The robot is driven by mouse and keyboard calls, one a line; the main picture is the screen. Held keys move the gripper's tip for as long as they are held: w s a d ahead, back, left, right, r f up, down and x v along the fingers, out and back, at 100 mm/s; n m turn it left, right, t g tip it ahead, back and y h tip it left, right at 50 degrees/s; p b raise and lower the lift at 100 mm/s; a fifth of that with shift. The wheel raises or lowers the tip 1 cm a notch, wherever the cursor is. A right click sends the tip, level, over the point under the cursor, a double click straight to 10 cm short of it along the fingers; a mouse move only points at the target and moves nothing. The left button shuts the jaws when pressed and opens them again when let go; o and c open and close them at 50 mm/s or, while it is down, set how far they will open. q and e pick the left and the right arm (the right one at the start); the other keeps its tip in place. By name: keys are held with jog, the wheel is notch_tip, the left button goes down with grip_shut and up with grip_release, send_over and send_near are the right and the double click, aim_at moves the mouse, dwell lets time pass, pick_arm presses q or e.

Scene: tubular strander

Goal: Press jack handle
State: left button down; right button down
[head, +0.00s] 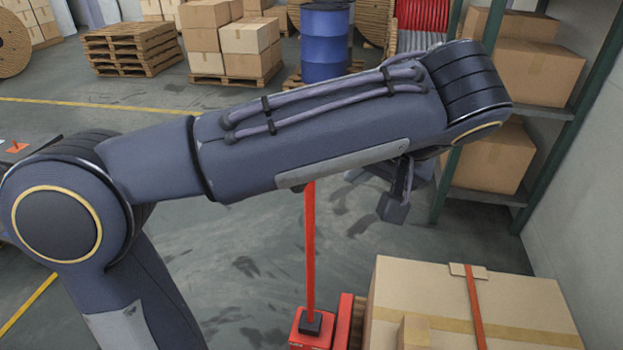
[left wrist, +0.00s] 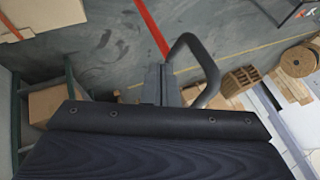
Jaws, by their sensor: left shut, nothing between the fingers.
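The jack handle is a red upright shaft (head: 309,250) rising from a red jack base (head: 310,330) in the head view. Its top is hidden behind my left arm. In the left wrist view the red shaft (left wrist: 151,27) runs to a black loop grip (left wrist: 211,70). My left gripper (head: 393,207) hangs below the end of my arm, to the right of the shaft. In the left wrist view its fingers (left wrist: 162,76) are together and empty, close beside the loop; I cannot tell whether they touch it. My right gripper is not in view.
A large cardboard box (head: 530,300) with a red strap stands right of the jack. Green-framed shelving (head: 590,95) with boxes is at the right. A blue drum (head: 325,45), pallets (head: 130,47) and stacked boxes stand behind. The floor (head: 245,260) left of the shaft is clear.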

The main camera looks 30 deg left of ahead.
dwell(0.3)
pick_arm(q)
jog(key=w+a+f, duration=0.3)
jog(key=a+f, duration=0.5)
jog(key=a, duration=0.1)
jog(key=shift+w+p, duration=0.15)
jog(key=shift+p, duration=0.25)
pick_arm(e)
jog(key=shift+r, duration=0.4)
pick_arm(q)
jog(key=shift+a, duration=0.1)
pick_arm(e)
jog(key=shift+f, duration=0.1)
